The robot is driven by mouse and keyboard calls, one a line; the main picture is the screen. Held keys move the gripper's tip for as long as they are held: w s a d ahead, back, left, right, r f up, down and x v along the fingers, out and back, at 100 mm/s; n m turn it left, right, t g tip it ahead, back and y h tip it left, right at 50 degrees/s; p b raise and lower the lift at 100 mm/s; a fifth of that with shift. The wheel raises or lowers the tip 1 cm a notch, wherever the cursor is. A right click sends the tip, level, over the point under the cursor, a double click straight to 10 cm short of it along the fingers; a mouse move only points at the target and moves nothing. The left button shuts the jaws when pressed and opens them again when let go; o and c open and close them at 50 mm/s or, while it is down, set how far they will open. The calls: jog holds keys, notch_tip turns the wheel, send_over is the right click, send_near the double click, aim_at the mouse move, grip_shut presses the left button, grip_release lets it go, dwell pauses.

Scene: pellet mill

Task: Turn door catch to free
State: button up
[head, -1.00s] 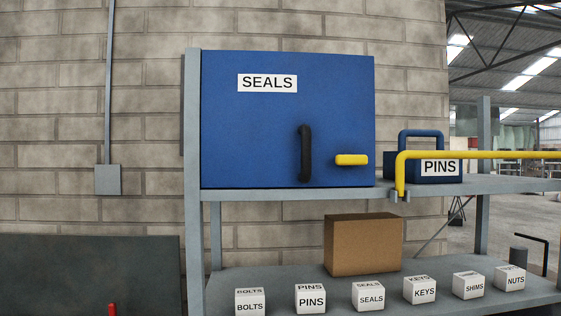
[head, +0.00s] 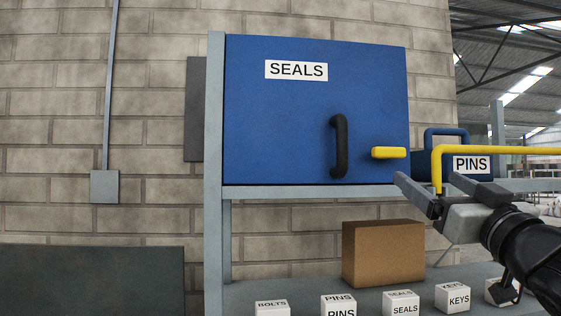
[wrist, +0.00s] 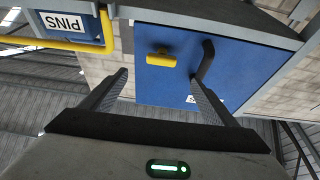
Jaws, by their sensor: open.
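The yellow door catch (head: 389,152) lies level near the lower right edge of the blue door (head: 290,120) labelled SEALS. A black upright handle (head: 339,147) is to its left. My gripper (head: 427,178) is open and empty, at the right of the head view, below and to the right of the catch and apart from it. In the wrist view, which looks upside down, the catch (wrist: 161,58) shows between and beyond my open fingers (wrist: 160,76). The handle (wrist: 206,62) shows to its right there.
A yellow rail (head: 490,149) runs along the shelf's right side, close to my gripper, before a blue PINS box (head: 428,162). A brown box (head: 383,253) and several labelled white cubes (head: 401,303) are on the lower shelf. Space before the door's left half is clear.

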aim_at(392, 152)
jog(key=p+x, duration=0.1)
jog(key=x, duration=0.4)
jog(key=p+x, duration=0.1)
jog(key=x, duration=0.5)
jog(key=r+p+x, duration=0.1)
jog(key=x, duration=0.5)
jog(key=shift+a, duration=0.2)
jog(key=c, duration=1.1)
